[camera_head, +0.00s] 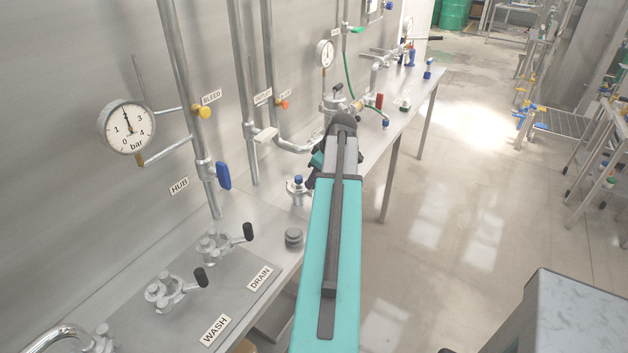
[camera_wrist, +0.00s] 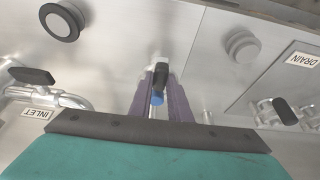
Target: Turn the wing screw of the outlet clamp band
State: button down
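In the wrist view, my gripper (camera_wrist: 161,85) has its two purple fingers on either side of a small part with a black end (camera_wrist: 161,72) and a blue end (camera_wrist: 157,99). The fingers stand apart, but I cannot tell whether they press on it. In the head view, my arm hides most of my gripper. A metal fitting with a blue knob (camera_head: 298,181) stands on the bench just left of the arm; it seems to be the same part. I cannot make out the clamp band or the wing screw itself.
Two clamps with black handles (camera_head: 247,232) (camera_head: 200,277) stand by the DRAIN and WASH labels. A grey stacked disc (camera_head: 293,238) sits near the bench edge. Pipes, a gauge (camera_head: 127,127) and a blue valve handle (camera_head: 223,176) line the wall.

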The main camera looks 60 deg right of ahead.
jog(key=shift+a+m, duration=0.1)
jog(key=shift+m, duration=0.3)
jog(key=m+h+b, duration=0.1)
jog(key=m, duration=0.1)
jog(key=shift+a+m, duration=0.15)
jog(key=shift+m, duration=0.25)
jog(key=m+h, duration=0.1)
jog(key=m, duration=0.1)
jog(key=m+g+h+b, duration=0.1)
jog(key=m, duration=0.2)
jog(key=shift+w+a, duration=0.1)
jog(key=shift+w, duration=0.05)
jog(key=m, duration=0.2)
jog(key=m+g+h, duration=0.1)
jog(key=m, duration=0.1)
jog(key=shift+w+m+g, duration=0.15)
jog(key=shift+m+g, duration=0.15)
jog(key=shift+m, duration=0.1)
jog(key=shift+w+m+g+h+b, duration=0.15)
jog(key=shift+m+g+b, duration=0.25)
jog(key=shift+m, duration=0.75)
jog(key=shift+m+g+h+b, duration=0.15)
jog(key=shift+m+g, duration=0.35)
jog(key=shift+m, duration=0.65)
jog(key=c, duration=1.6)
grip_release()
jog(key=shift+c, duration=0.2)
jog(key=shift+a+r, duration=0.1)
